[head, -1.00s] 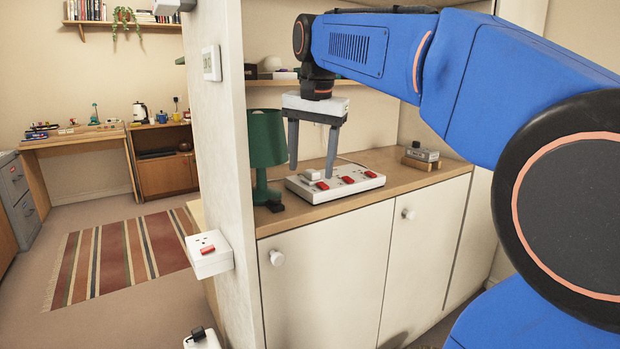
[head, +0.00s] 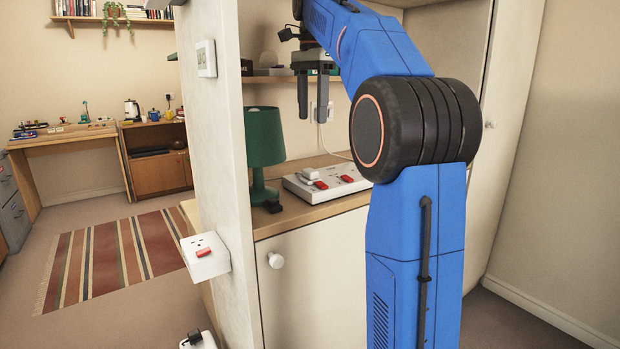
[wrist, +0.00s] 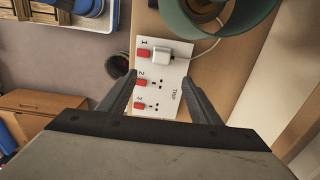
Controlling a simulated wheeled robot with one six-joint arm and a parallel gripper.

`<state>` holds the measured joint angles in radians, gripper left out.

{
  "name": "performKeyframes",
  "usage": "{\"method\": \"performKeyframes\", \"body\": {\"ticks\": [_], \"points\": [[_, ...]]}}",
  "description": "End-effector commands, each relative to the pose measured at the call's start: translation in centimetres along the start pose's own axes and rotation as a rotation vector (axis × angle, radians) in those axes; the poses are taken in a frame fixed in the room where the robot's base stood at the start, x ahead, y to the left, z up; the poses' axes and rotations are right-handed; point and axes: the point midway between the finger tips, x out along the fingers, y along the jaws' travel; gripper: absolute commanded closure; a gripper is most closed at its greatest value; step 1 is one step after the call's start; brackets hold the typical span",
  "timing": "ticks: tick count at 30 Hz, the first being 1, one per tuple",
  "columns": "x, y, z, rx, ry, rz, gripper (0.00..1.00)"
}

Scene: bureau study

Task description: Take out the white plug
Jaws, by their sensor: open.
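The white plug (head: 310,174) sits in the left end of a white socket strip (head: 345,194) on the wooden counter. In the wrist view the plug (wrist: 158,52) is in the socket marked 1, beside a red switch, with a white cable running off to the right. The sockets marked 2 and 3 are empty. My gripper (head: 313,116) is open and empty, pointing down and held well above the strip. In the wrist view its fingers (wrist: 160,76) lie either side of the strip's middle, with the plug beyond the tips. My arm hides the strip's right end in the head view.
A green lamp (head: 264,140) stands close to the plug, and its shade (wrist: 215,15) shows in the wrist view. A small black object (head: 273,207) lies at its base. A shelf (head: 265,79) is behind. A partition wall (head: 213,130) bounds the left, with a wall socket (head: 204,257).

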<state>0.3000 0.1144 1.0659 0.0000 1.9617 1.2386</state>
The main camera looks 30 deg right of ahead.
Motion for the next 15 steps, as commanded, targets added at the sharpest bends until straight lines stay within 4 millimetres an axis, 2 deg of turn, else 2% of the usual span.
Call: {"method": "performKeyframes", "body": {"ticks": [15], "points": [[8.6, 0.1, 0.1, -0.002, -0.001, 0.001, 0.42]]}}
